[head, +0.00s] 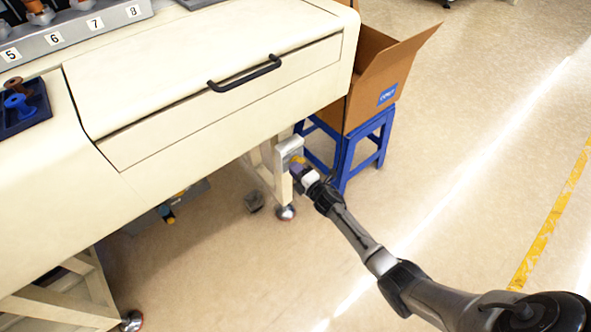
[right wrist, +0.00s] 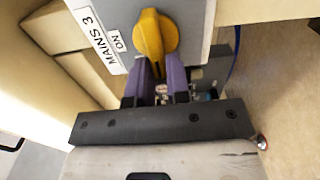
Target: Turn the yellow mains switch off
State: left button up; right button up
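The yellow mains switch (right wrist: 155,38) is a rotary knob on a grey box (right wrist: 194,18), with its handle pointing toward my gripper. In the head view the switch (head: 300,160) shows small beside the table leg, partly covered by my gripper. My right gripper (right wrist: 160,72) has purple fingers on both sides of the handle's near end, with little gap to the knob; it appears shut on it. It also shows in the head view (head: 298,168). White labels (right wrist: 98,36) beside the knob read "MAINS 3" and "ON". My left gripper is in neither view.
The cream bench (head: 200,120) with a black drawer handle (head: 244,73) stands above and left of the switch. A blue stool (head: 345,150) carrying an open cardboard box (head: 362,80) stands just behind. The floor at right is clear, with a yellow line (head: 548,228).

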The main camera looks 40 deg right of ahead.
jog(key=o, duration=0.4)
jog(key=shift+c, duration=0.2)
jog(key=s+p, duration=0.5)
jog(key=s, duration=0.9)
jog(key=shift+d+p, duration=0.15)
jog(key=shift+p, duration=0.15)
jog(key=shift+w, duration=0.1)
